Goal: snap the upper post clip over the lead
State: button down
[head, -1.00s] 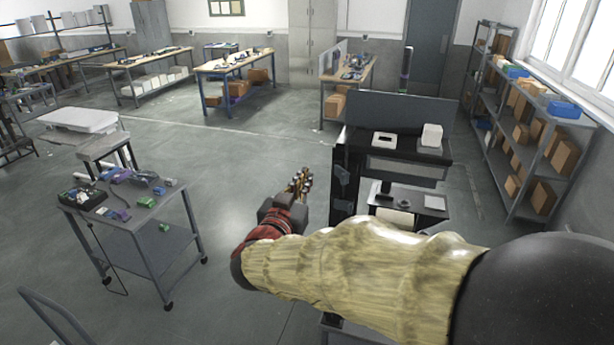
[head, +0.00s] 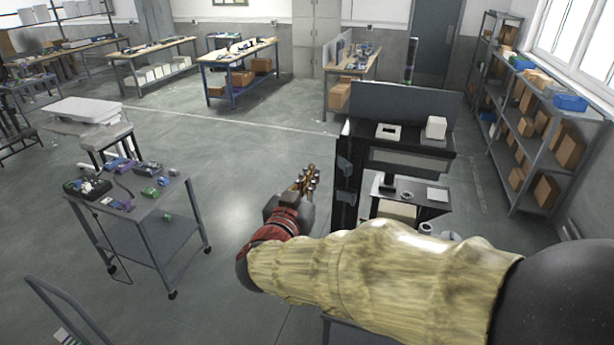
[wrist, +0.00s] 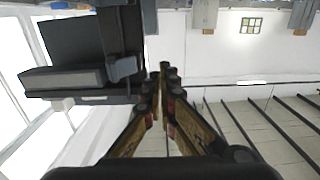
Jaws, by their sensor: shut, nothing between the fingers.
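My gripper (head: 313,172) is shut and empty, held in the air just left of a tall black post (head: 345,200). In the wrist view the closed fingertips (wrist: 168,72) show near the middle. A small dark grey bracket-like piece (head: 344,167) is on the post's left side, and it may be the upper post clip. A similar piece (wrist: 122,68) shows left of the fingertips in the wrist view, apart from them. A second piece sits lower on the post. I cannot make out the lead or whether either piece is open.
A black workstation (head: 410,150) with a grey back panel adjoins the post on the right. A grey cart (head: 135,215) with small parts stands at the left. Shelving with boxes (head: 540,130) lines the right wall. The floor between cart and post is clear.

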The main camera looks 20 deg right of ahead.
jog(key=shift+s+d, duration=0.7)
jog(key=shift+d, duration=0.25)
jog(key=shift+s+d, duration=0.7)
jog(key=shift+d, duration=0.2)
jog(key=shift+s+d, duration=0.7)
jog(key=shift+d, duration=0.25)
jog(key=shift+w+d, duration=0.15)
jog(key=shift+w, duration=0.15)
jog(key=shift+w+d, duration=0.2)
jog(key=shift+w, duration=0.05)
jog(key=shift+w+d, duration=0.15)
jog(key=shift+w, duration=0.05)
jog(key=p, duration=0.2)
send_near(345, 172)
